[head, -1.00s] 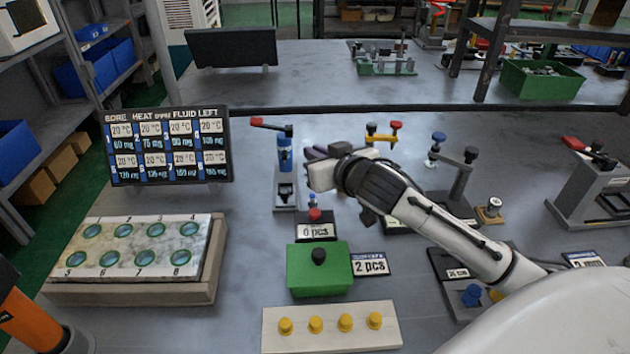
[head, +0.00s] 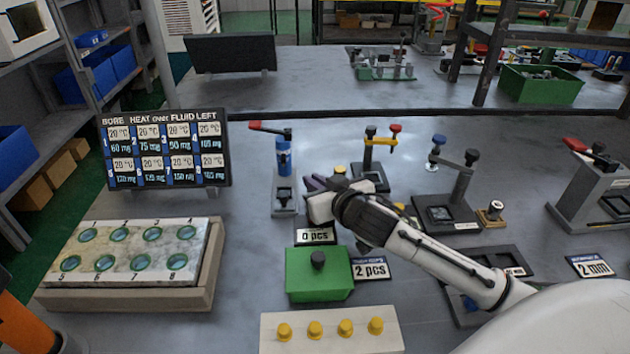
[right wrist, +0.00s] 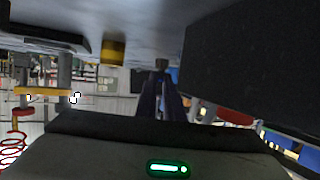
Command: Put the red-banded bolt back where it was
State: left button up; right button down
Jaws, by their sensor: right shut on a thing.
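My right gripper (head: 314,185) reaches in from the right over the middle of the table, its purple fingers behind the "0 pcs" label (head: 316,237). In the right wrist view the fingers (right wrist: 161,95) are shut on a small grey-brown piece (right wrist: 161,64) at their tips. No red band can be made out on it, so I cannot tell whether it is the red-banded bolt. The head view hides this piece behind the gripper. My left gripper is not in view.
A green box (head: 319,282) and a board with several yellow knobs (head: 300,345) are in front. A block with numbered holes (head: 90,255) lies left. A blue valve stand (head: 284,160), a yellow-armed stand (head: 380,142) and a dark-armed stand (head: 462,185) are close to the gripper.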

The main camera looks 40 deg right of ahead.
jog(key=shift+f, duration=0.25)
jog(key=c, duration=1.9)
grip_release()
jog(key=shift+r, duration=0.35)
jog(key=shift+r+p, duration=0.35)
jog(key=shift+r, duration=0.2)
jog(key=v, duration=1.1)
jog(key=shift+s+a+f, duration=0.1)
jog(key=shift+s, duration=0.35)
